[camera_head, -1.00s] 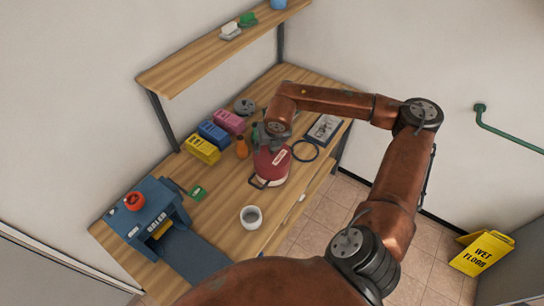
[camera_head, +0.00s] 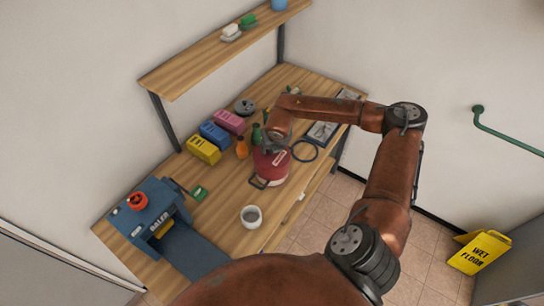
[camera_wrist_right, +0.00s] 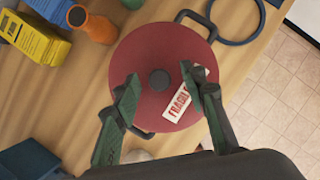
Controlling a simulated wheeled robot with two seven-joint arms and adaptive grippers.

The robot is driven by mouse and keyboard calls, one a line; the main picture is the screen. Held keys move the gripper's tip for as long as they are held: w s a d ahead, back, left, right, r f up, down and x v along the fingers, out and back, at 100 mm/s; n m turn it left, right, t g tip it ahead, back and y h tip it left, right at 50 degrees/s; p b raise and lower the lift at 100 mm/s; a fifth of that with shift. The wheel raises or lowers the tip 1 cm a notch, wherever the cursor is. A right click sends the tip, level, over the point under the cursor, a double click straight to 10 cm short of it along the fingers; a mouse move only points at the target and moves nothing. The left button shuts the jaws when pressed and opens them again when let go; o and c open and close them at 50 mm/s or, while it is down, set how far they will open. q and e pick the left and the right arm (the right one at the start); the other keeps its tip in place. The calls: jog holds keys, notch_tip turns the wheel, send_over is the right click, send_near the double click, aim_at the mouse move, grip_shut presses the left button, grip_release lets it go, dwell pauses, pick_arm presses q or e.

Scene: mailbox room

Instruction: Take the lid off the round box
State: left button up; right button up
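The round box (camera_head: 270,168) is dark red and stands on the wooden bench. Its red lid (camera_wrist_right: 140,55) has a dark round knob (camera_wrist_right: 159,79) in the middle and a white "FRAGILE" label. Dark loop handles show at two sides of the box. My right gripper (camera_wrist_right: 161,72) is open above the lid, with one green-grey finger on each side of the knob and clear gaps between. In the head view my right gripper (camera_head: 273,143) hides part of the lid. My left gripper is not in view.
Yellow (camera_head: 203,150), blue and pink boxes and an orange bottle (camera_head: 242,149) stand left of the round box. A dark ring (camera_head: 305,151) lies to its right. A white cup (camera_head: 251,217) and a blue baler (camera_head: 148,215) are nearer. A shelf (camera_head: 215,50) overhangs the back.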

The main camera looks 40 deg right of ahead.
jog(key=shift+c, duration=0.3)
grip_shut()
dwell(0.5)
